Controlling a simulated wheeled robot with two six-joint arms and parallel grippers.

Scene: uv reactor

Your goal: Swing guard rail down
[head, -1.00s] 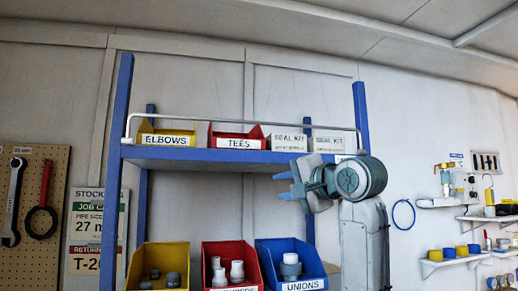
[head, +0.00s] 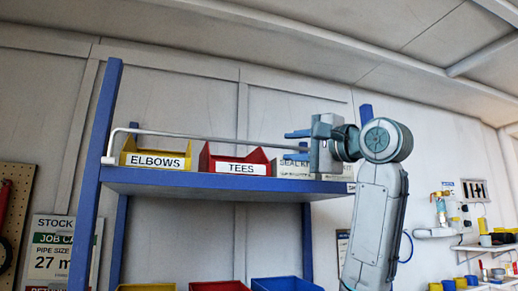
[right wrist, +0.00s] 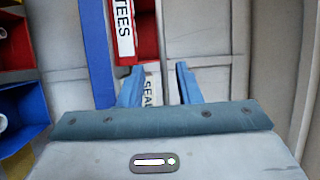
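The guard rail (head: 215,138) is a thin pale bar. It is raised above the front of the blue shelf (head: 215,185), running across in front of the bins, with a bent leg at the left end. My right gripper (head: 298,145) is at the rail's right part, in front of the seal kit boxes. Its blue fingers are apart, one above and one below the rail's level in the head view. The rail's right end is hidden behind my gripper.
On the shelf stand a yellow elbows bin (head: 157,157), a red tees bin (head: 232,164) and white seal kit boxes (head: 296,169). A blue post (head: 366,116) stands close behind my right arm. More bins are below. The space above the rail is clear.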

